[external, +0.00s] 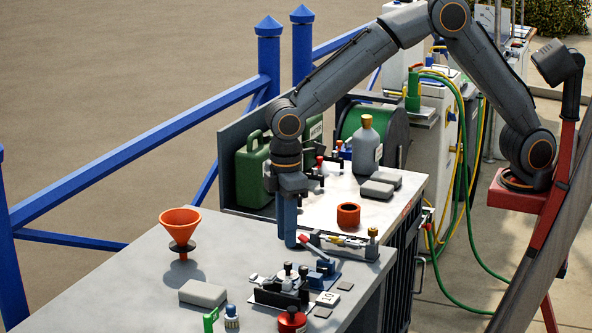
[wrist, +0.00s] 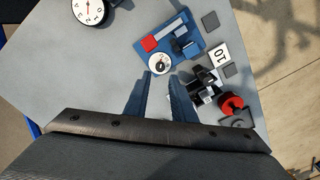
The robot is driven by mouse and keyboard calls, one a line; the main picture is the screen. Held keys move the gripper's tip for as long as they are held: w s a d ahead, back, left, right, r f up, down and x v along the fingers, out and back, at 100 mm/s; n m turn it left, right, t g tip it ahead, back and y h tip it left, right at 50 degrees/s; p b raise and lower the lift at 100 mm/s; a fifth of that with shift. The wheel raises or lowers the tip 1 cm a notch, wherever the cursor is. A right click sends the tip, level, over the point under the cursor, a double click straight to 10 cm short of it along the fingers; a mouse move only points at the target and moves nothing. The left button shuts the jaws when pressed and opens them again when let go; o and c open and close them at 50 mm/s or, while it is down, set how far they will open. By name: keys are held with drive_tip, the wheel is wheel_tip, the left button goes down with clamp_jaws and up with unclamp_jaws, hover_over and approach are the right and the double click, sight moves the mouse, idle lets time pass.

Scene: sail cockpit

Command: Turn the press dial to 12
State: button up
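A small round white dial with a dark centre (wrist: 160,63) sits at one end of a blue base plate (wrist: 190,38) with a red block on it. In the external view the blue plate (external: 325,273) lies near the table's right edge. Which number the dial points to is too small to read. My gripper (wrist: 161,76) has its two blue fingers apart, with nothing between them; the dial shows just beyond the fingertips. In the external view my gripper (external: 290,243) points down, behind the plate; its exact height above the table cannot be told.
A black mechanism (wrist: 205,85) with a red knob (wrist: 231,103) and a "10" card (wrist: 219,55) stand beside the plate. A white gauge (wrist: 90,10) is at top left.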

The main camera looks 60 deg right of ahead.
sight(288, 263)
drive_tip(key=shift+r, duration=0.65)
drive_tip(key=o, duration=0.3)
drive_tip(key=shift+s+r+p, duration=0.1)
drive_tip(key=shift+r+p, duration=0.1)
drive_tip(key=shift+p, duration=0.95)
drive_tip(key=shift+n+p, duration=0.4)
drive_tip(key=shift+p, duration=0.5)
drive_tip(key=shift+f+p, duration=1.25)
drive_tip(key=shift+f, duration=2.9)
clamp_jaws()
